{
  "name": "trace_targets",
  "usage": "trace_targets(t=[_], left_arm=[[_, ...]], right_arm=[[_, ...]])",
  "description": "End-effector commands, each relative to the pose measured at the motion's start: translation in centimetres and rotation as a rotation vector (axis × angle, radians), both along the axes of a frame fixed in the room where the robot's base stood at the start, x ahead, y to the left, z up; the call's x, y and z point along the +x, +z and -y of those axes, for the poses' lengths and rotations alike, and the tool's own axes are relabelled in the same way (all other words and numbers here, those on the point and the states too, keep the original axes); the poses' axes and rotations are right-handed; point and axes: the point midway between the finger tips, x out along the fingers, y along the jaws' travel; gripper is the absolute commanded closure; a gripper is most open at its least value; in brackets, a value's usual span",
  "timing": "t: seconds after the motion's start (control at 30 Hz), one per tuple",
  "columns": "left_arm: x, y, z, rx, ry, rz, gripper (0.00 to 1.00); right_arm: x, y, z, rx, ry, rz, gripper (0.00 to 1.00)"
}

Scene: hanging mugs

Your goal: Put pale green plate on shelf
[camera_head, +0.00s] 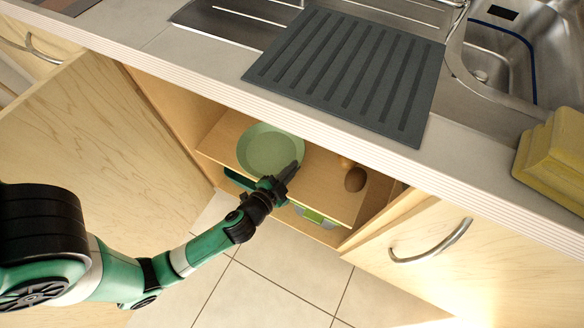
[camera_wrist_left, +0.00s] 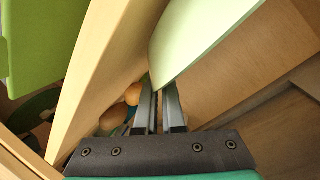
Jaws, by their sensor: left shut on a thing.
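The pale green plate (camera_head: 270,150) is in the open cabinet, over the left part of the wooden shelf (camera_head: 318,185). I cannot tell whether it rests on the shelf or is held just above it. My left gripper (camera_head: 288,174) is at the plate's lower right rim, shut on it. In the left wrist view, the plate (camera_wrist_left: 195,35) rises from the tips of my left gripper (camera_wrist_left: 158,103), with the pale shelf board (camera_wrist_left: 105,75) beside it. The part of the rim between the fingers is hidden. My right gripper is in neither view.
A brown round item (camera_head: 355,180) sits on the shelf to the right. A green-and-white container (camera_head: 316,215) is below the shelf. The open door (camera_head: 95,140) is at the left, the countertop (camera_head: 330,135) overhangs, and a closed drawer front (camera_head: 460,255) is at the right.

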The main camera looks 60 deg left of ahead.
Motion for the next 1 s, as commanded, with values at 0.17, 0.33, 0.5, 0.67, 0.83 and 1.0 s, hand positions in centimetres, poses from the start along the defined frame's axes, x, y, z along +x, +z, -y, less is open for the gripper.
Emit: trace_targets(t=[0.17,0.33,0.5,0.67,0.83,1.0], left_arm=[[0.0,-0.4,0.0,0.002,-0.001,0.001,1.0],[0.0,-0.4,0.0,0.002,-0.001,0.001,0.8],[0.0,-0.5,0.0,0.001,0.0,0.001,0.59],[0.0,-0.5,0.0,0.0,0.0,0.0,0.59],[-0.5,-0.4,0.4,-0.001,-0.002,-0.002,0.59],[-3.1,0.4,1.9,0.0,-0.007,-0.004,0.59]], right_arm=[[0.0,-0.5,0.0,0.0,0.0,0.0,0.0],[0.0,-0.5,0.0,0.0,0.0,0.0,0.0],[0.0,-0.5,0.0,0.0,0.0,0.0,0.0],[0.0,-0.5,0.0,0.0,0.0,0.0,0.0],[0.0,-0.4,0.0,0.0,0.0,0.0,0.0],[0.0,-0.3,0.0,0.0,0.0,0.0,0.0]])
